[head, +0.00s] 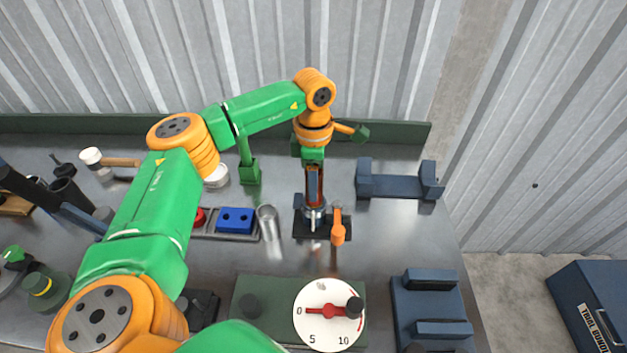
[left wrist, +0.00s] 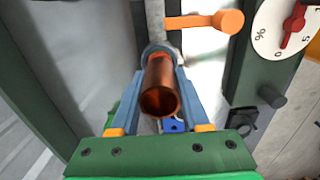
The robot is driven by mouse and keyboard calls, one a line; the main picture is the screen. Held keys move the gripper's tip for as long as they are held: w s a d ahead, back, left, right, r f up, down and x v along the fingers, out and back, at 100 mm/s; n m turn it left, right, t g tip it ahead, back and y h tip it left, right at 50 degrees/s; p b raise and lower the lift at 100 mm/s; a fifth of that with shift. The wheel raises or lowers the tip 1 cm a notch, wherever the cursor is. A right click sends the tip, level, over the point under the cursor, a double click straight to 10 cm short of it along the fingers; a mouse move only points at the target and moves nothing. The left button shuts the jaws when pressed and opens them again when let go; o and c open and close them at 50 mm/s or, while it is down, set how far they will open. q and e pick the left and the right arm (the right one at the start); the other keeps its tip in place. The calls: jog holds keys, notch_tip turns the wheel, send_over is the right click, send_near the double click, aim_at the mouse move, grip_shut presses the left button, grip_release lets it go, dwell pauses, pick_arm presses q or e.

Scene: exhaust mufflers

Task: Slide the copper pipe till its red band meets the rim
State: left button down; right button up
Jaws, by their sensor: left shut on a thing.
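The copper pipe (head: 314,186) stands roughly upright between the fingers of my left gripper (head: 314,200) in the head view. The gripper points down and is shut on the pipe. In the left wrist view, the open near end of the copper pipe (left wrist: 160,98) faces the camera, between the two blue fingers of my left gripper (left wrist: 161,62). Beyond the fingertips, the pipe's far end meets a grey metal tube (head: 314,222) in a dark holder with an orange lever (head: 338,228). I cannot make out the red band or its distance from the rim. My right gripper is not in view.
A white dial (head: 328,314) with a red pointer sits in front of the holder. A shiny metal cylinder (head: 268,222) and a blue block (head: 235,220) stand to its left. Blue-grey brackets (head: 400,185) stand at right. The bench is clear between holder and dial.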

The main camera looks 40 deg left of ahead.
pick_arm(q)
jog(key=shift+f+b, duration=0.4)
jog(key=shift+f, duration=0.35)
jog(key=shift+f, duration=0.1)
jog(key=shift+c, duration=1.5)
grip_release()
